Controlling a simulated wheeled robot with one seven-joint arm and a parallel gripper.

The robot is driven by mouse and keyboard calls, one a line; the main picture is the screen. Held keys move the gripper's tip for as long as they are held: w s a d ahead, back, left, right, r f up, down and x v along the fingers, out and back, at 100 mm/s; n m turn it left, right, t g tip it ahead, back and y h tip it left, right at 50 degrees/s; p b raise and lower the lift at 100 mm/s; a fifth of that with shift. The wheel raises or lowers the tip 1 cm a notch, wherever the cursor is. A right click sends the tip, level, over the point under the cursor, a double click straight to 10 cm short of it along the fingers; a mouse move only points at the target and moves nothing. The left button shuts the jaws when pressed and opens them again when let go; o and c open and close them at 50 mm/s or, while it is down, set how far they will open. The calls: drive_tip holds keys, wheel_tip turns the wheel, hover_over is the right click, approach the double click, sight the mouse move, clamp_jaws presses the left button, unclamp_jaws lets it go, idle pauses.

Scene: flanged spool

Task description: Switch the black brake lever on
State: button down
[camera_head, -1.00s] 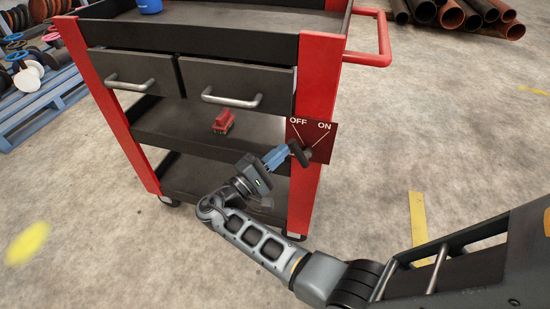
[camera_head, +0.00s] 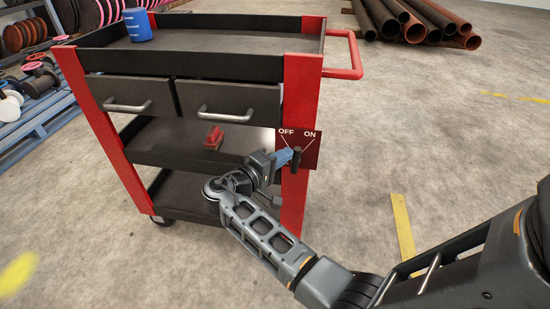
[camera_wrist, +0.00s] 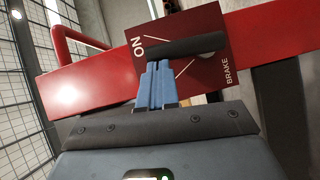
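The black brake lever (camera_head: 297,158) sticks out from a dark red plate (camera_head: 312,141) on the cart's right front post. The plate has OFF at left and ON at right, with white lines. My gripper (camera_head: 289,156) is at the plate, beside the lever. In the wrist view, the lever (camera_wrist: 188,47) lies across the blue fingertips of my gripper (camera_wrist: 158,66). The fingers are together with nothing visible between them, and look to be touching or very near the lever. ON is readable there; OFF is hidden. The lever's exact angle against the lines is hard to tell.
The black and red cart (camera_head: 300,90) has two drawers with metal handles and open shelves. A small red object (camera_head: 213,138) lies on the middle shelf; a blue can (camera_head: 138,25) stands on top. Pipes (camera_head: 415,20) lie behind at right.

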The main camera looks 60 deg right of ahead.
sight(296, 156)
drive_tip(key=s+m, duration=0.1)
drive_tip(key=s+d+m+t+y+p, duration=0.1)
drive_tip(key=shift+s+r+m+y, duration=0.15)
drive_tip(key=shift+r+m+y, duration=0.15)
drive_tip(key=shift+r+m, duration=0.1)
drive_tip(key=shift+s+d+m+t+y+p, duration=0.15)
drive_tip(key=shift+s+m+t+y+p, duration=0.15)
drive_tip(key=shift+s+m+p, duration=0.1)
drive_tip(key=shift+f, duration=0.15)
